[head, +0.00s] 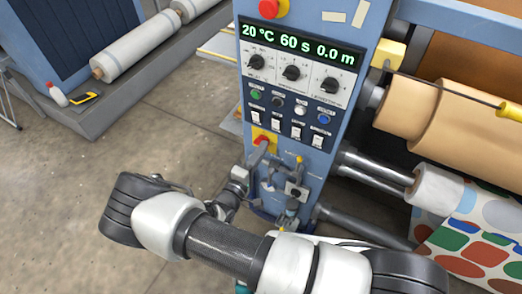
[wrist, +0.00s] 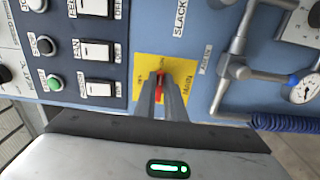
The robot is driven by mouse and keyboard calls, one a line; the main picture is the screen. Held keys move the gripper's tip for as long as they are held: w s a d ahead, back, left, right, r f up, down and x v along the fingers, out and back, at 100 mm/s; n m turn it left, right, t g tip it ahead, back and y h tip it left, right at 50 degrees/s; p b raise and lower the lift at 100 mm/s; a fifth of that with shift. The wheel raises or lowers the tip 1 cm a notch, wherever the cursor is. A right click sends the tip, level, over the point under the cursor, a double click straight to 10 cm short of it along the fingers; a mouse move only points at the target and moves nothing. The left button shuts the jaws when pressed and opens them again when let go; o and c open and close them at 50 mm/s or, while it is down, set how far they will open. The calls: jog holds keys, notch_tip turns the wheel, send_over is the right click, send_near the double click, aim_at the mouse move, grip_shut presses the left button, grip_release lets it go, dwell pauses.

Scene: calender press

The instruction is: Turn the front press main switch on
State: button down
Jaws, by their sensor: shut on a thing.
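The main switch is a red handle (head: 262,140) on a yellow plate (head: 271,134), low on the blue control column of the press. In the wrist view the red handle (wrist: 163,80) sits between my fingertips on the yellow plate (wrist: 184,67), which reads MAIN. My gripper (head: 259,149) reaches the plate from the front and is shut on the handle. The fingers (wrist: 162,88) cover much of the handle, so I cannot tell which way it is turned.
Above the switch are rows of white rockers (head: 296,131), coloured buttons and dials, and a lit display (head: 303,45). A red knob (head: 269,8) is higher up. Pipes with a gauge (wrist: 304,89) and a blue coiled hose (wrist: 285,124) lie beside the plate. Rollers stand right.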

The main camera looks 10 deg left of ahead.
jog(key=shift+a, duration=0.1)
jog(key=c, duration=1.8)
grip_release()
jog(key=shift+c, duration=0.2)
jog(key=p+v, duration=0.1)
jog(key=v, duration=1.6)
jog(key=shift+s, duration=0.2)
jog(key=shift+a, duration=0.1)
